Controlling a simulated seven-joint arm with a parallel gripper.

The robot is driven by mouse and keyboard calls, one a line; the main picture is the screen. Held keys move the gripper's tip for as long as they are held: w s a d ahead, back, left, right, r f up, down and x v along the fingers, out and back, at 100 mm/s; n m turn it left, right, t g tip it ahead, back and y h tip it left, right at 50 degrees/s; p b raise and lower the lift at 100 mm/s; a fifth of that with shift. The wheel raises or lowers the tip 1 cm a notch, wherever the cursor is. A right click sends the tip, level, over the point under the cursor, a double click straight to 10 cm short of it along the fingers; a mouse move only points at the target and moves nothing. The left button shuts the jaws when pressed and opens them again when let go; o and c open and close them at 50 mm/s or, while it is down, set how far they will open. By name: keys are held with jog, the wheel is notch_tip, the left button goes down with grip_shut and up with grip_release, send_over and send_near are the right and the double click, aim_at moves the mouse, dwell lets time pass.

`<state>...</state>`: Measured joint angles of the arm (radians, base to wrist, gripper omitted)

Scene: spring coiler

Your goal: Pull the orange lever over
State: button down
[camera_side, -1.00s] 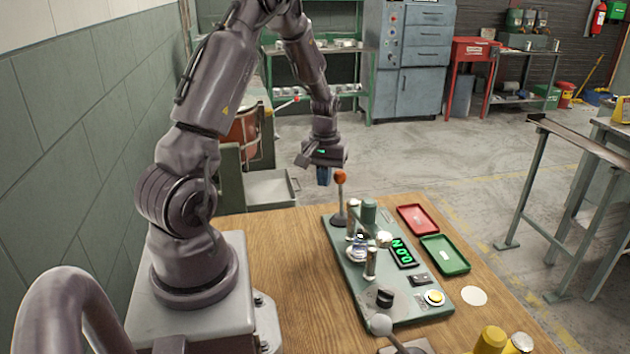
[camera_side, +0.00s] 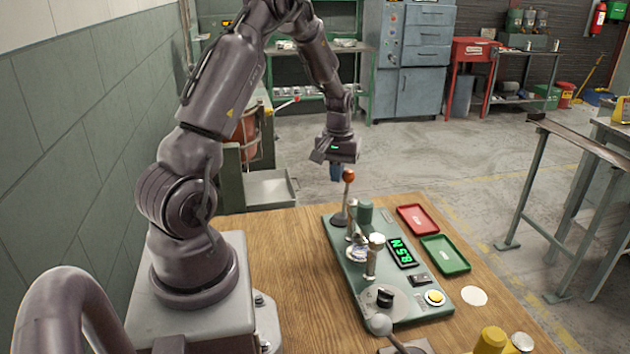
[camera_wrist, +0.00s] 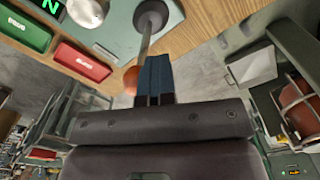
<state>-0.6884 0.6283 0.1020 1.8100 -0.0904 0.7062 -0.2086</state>
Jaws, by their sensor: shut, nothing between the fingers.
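The orange lever's ball knob (camera_side: 349,175) tops a thin metal rod that rises from a dark round base (camera_side: 339,219) at the far left corner of the green machine plate (camera_side: 410,310). The rod leans slightly right in the side view. My gripper (camera_side: 337,178) is shut and empty, with its blue fingers just left of the knob at about its height. In the wrist view, the shut fingers (camera_wrist: 155,75) sit right beside the orange knob (camera_wrist: 131,80), which they partly hide. I cannot tell whether they touch. The digital display (camera_side: 402,253) reads about 85 N.
A red tray (camera_side: 418,219) and a green tray (camera_side: 446,255) lie right of the machine. A metal post (camera_side: 372,258), a black knob (camera_side: 385,296) and a yellow button (camera_side: 435,297) stand on the plate. The wooden table (camera_side: 290,250) is clear on the left.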

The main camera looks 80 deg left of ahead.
aim_at(354, 176)
jog(key=shift+w+d+f, duration=0.15)
jog(key=shift+w+d, duration=0.1)
jog(key=shift+w, duration=0.4)
jog(key=shift+w+f, duration=0.1)
jog(key=shift+w, duration=0.05)
jog(key=shift+w+d+f, duration=0.15)
jog(key=shift+w, duration=0.35)
jog(key=shift+w+d+f, duration=0.15)
jog(key=shift+w, duration=0.4)
jog(key=shift+w+a+f, duration=0.1)
jog(key=shift+w+a, duration=0.15)
jog(key=shift+w, duration=0.05)
jog(key=shift+s, duration=0.1)
